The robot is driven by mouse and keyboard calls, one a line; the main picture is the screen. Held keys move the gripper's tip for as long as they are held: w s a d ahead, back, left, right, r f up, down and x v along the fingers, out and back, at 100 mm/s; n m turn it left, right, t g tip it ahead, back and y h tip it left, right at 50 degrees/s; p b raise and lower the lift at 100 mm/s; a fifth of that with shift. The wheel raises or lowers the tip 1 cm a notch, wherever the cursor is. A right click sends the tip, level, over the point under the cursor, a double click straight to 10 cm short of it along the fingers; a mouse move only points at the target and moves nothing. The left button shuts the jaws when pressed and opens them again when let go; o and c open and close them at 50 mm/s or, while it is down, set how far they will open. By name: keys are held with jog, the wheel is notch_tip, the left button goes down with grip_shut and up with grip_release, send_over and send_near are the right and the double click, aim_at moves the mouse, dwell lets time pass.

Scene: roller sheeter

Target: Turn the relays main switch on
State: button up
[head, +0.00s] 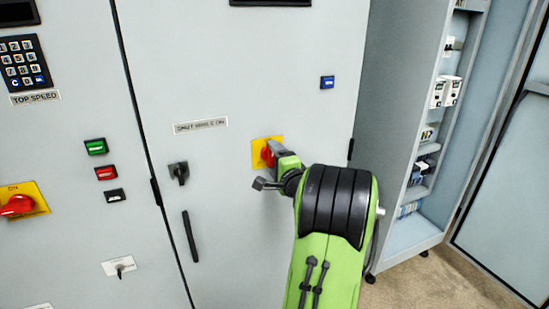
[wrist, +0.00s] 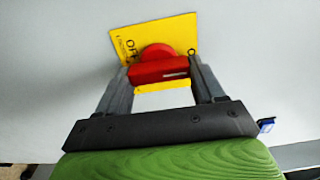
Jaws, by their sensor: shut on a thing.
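A red rotary switch handle on a yellow plate is mounted on the grey cabinet door; the handle (head: 267,154) and plate (head: 258,160) show in the head view, partly hidden by my gripper (head: 277,150). In the wrist view the red handle (wrist: 158,70) lies between my two gripper fingers (wrist: 160,78), which are shut on it. The yellow plate (wrist: 128,38) behind it shows "OFF" lettering at its left and a partly hidden letter at its right. The handle's bar lies across the picture from finger to finger.
A second red switch (head: 17,205) on a yellow plate is at the far left. A black knob (head: 179,172) and a black door handle (head: 190,236) are on the same door. An open cabinet (head: 420,200) with electrical parts stands at the right.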

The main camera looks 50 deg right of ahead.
dwell(0.3)
jog(key=o, duration=1)
jog(key=shift+o, duration=0.2)
jog(key=b+v, duration=0.3)
jog(key=v, duration=1.2)
jog(key=shift+s+a+b, duration=0.15)
jog(key=shift+s+b, duration=0.15)
jog(key=shift+s, duration=0.05)
jog(key=shift+f, duration=0.1)
